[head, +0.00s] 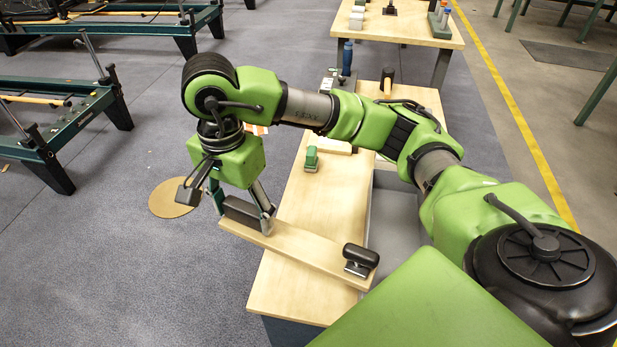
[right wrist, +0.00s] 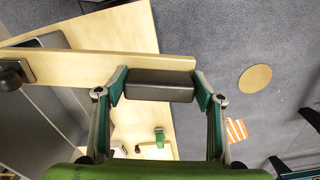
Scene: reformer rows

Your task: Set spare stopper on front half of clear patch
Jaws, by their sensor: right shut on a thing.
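My right gripper (head: 240,213) is shut on a dark grey block (right wrist: 160,86), which I take to be the spare stopper. One finger is at each end of the block in the right wrist view. The block is at the left end of a long pale wooden board (head: 305,247). I cannot tell whether it rests on the board or is fixed to it. A black rounded knob on a small base (head: 360,257) stands at the board's other end. No marked clear patch stands out; bare wood shows on the bench (head: 335,190). My left gripper is not in view.
The board's left end sticks out past the bench edge, over the floor. A small green item (head: 311,159) stands farther back on the bench. A round tan disc (head: 174,198) lies on the floor at left. A second bench (head: 400,22) with several items stands behind.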

